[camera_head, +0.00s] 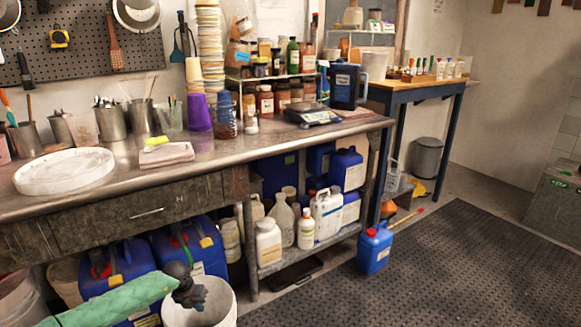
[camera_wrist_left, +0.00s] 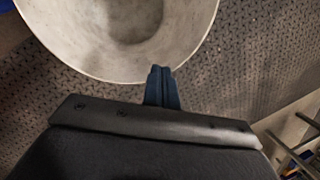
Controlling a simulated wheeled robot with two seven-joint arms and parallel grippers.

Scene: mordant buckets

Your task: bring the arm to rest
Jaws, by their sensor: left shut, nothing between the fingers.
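My left gripper (camera_head: 190,294) is at the lower left of the head view, at the end of my green-sleeved arm. It appears beside or over the near rim of a white bucket (camera_head: 215,308) on the floor. In the left wrist view the dark fingers (camera_wrist_left: 160,88) are together with nothing between them. The pale bucket (camera_wrist_left: 85,60) fills the top of that view, and its inside looks empty where it shows. The fingertips lie close to its rim in the picture; I cannot tell if they touch. My right gripper is not in view.
A metal workbench (camera_head: 255,148) with jars and tools runs along the wall. Blue containers (camera_head: 115,264) stand under it behind the bucket. A blue jerrycan (camera_head: 374,248) stands on the floor. The dark floor mat (camera_head: 450,270) to the right is clear.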

